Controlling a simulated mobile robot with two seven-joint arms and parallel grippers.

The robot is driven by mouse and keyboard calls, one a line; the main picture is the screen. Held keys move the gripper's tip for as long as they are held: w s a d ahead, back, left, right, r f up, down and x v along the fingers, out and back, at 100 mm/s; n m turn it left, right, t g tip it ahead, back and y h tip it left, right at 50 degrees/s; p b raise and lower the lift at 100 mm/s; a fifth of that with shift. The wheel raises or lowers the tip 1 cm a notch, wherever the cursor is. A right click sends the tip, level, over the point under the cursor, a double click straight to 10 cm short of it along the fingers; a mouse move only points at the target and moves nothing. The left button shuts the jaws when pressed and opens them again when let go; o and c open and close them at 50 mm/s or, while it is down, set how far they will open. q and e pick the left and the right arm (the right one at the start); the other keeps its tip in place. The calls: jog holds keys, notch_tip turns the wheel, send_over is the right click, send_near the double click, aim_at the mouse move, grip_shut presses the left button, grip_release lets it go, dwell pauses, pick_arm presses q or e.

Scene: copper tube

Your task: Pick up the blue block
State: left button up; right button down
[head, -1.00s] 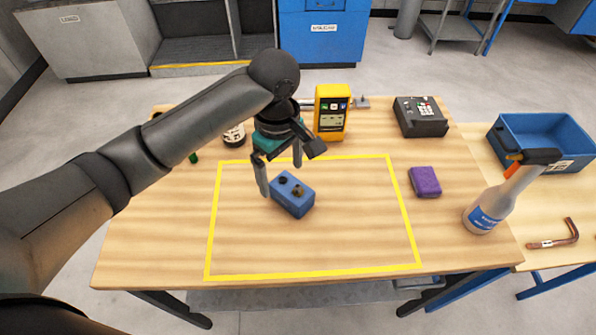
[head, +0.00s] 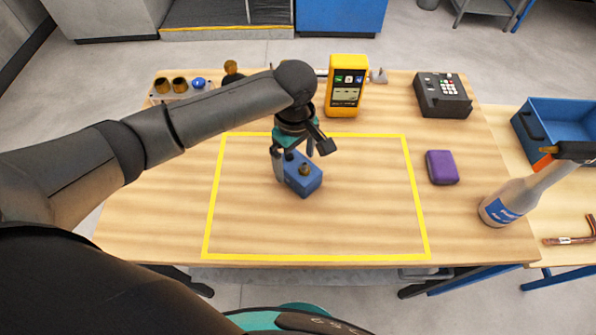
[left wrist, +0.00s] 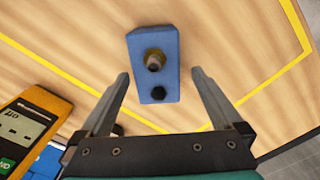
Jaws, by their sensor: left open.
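The blue block (head: 303,179) lies on the wooden table inside the yellow taped outline. It has a brass fitting and a dark knob on top. My left gripper (head: 294,168) is right at the block's far left end, with its fingers pointing down and partly overlapping it. In the left wrist view the block (left wrist: 153,62) lies just beyond the open fingertips of my left gripper (left wrist: 160,74), between their lines, and nothing is held. The head view does not settle whether a finger touches the block. My right gripper is not in view.
A yellow meter (head: 347,86) stands behind the outline. A blue bin (head: 570,128) and a copper tube (head: 572,240) are on the side table. The outline's front is clear.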

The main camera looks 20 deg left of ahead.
aim_at(298, 165)
pick_arm(q)
notch_tip(298, 165, down, 5)
jog(key=shift+w+d+b, duration=0.1)
jog(key=shift+d+b, duration=0.05)
jog(key=shift+b, duration=0.5)
jog(key=shift+c, duration=0.4)
grip_shut()
jog(key=shift+w+r, duration=0.1)
